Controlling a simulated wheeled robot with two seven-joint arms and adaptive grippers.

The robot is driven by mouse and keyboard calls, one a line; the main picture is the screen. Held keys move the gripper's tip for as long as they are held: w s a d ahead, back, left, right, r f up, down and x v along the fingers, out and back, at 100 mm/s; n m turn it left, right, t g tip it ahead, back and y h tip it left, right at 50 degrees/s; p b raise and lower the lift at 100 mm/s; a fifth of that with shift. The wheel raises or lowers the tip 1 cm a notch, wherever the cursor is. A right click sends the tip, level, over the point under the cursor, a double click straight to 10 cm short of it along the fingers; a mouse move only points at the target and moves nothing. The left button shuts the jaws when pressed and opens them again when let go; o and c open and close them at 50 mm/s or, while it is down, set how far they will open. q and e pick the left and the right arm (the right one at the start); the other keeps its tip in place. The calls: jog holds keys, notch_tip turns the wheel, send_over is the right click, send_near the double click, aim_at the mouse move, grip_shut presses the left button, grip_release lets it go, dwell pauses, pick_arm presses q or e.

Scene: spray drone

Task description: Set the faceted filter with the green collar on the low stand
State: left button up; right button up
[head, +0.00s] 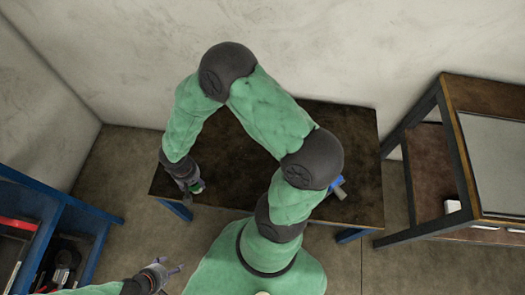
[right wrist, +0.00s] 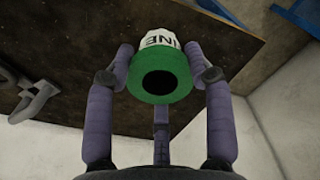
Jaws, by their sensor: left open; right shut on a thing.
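My right gripper (head: 187,180) is over the left end of a low dark-topped table with blue legs (head: 350,125). It is shut on the faceted filter, whose green collar (head: 197,188) just shows in the head view. In the right wrist view the green collar (right wrist: 160,82) faces the camera with a dark round opening. The white faceted body (right wrist: 160,40) with black letters lies beyond it, between the purple fingers. I cannot tell whether the filter touches the tabletop. No separate low stand can be made out. My left gripper (head: 172,270) is open and empty, above the floor.
A blue and grey item (head: 337,190) lies near the table's right front, partly behind my right arm. A taller metal-framed bench (head: 455,140) stands at right. A blue shelf unit (head: 75,220) is at left. Walls close off the back.

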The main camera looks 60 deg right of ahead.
jog(key=shift+s+f, duration=0.15)
jog(key=shift+s, duration=0.2)
jog(key=w+d+f+b, duration=0.2)
jog(key=w+d+f, duration=0.2)
jog(key=w+d+f+b, duration=0.2)
jog(key=w+d+f, duration=0.3)
jog(key=shift+w, duration=0.3)
jog(key=shift+w+d+f+b, duration=0.1)
jog(key=shift+f+b, duration=0.3)
jog(key=shift+f, duration=0.25)
jog(key=shift+w+d+f+b, duration=0.15)
jog(key=shift+f+b, duration=0.25)
jog(key=shift+f, duration=0.3)
jog(key=shift+w+d+f+b, duration=0.1)
jog(key=shift+f+b, duration=0.3)
jog(key=shift+f, duration=0.25)
jog(key=shift+f, duration=0.1)
jog(key=o, duration=1.1)
jog(key=shift+c, duration=0.2)
